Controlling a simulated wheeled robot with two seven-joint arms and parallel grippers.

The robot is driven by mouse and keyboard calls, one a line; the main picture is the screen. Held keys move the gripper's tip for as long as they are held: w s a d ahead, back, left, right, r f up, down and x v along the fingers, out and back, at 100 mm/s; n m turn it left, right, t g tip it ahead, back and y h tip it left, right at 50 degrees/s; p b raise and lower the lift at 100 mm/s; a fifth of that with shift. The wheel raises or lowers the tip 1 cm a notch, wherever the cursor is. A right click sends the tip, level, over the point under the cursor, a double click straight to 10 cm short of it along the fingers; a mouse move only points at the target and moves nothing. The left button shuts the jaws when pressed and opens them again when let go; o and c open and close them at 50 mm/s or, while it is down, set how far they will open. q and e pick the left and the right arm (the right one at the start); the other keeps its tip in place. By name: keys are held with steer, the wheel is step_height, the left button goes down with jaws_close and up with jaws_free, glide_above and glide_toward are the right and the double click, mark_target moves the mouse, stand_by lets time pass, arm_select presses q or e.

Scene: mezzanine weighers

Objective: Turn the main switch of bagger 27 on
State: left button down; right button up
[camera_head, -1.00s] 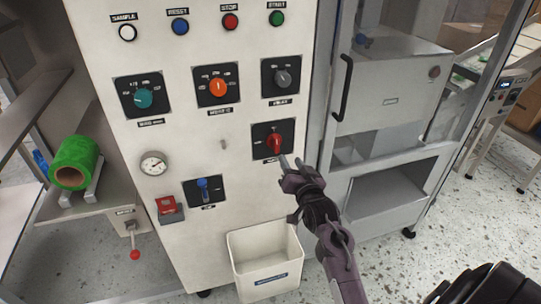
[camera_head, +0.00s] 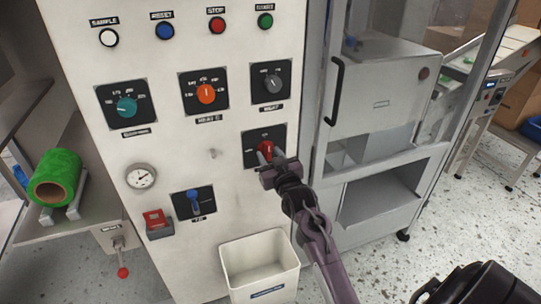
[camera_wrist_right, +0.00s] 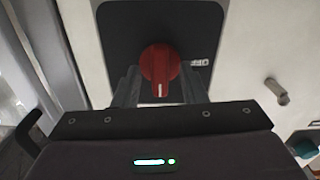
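The main switch is a red rotary knob (camera_head: 265,149) on a black square plate (camera_head: 279,132), low on the right side of the white panel. It also shows in the right wrist view (camera_wrist_right: 161,66), with a white line on its handle pointing to the bottom of that picture. My right gripper (camera_head: 267,157) is at the switch, its fingers (camera_wrist_right: 160,90) one on each side of the knob. It looks open, with gaps beside the handle; contact with the knob's rim cannot be told. The plate's labels are too small to read. My left gripper is out of view.
Above the switch are a grey knob (camera_head: 272,84), an orange knob (camera_head: 206,93) and a teal knob (camera_head: 127,107). A small peg (camera_head: 213,153) sticks out to the left. A blue switch (camera_head: 194,202) and white bin (camera_head: 259,268) are lower. A glazed door with black handle (camera_head: 336,90) stands right.

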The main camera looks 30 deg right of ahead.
jaws_close()
steer(key=shift+r+m+p, duration=0.1)
steer(key=shift+m+p, duration=0.3)
jaws_free()
steer(key=b+v, duration=0.1)
steer(key=v, duration=0.6)
steer(key=shift+s, duration=0.4)
stand_by(0.4)
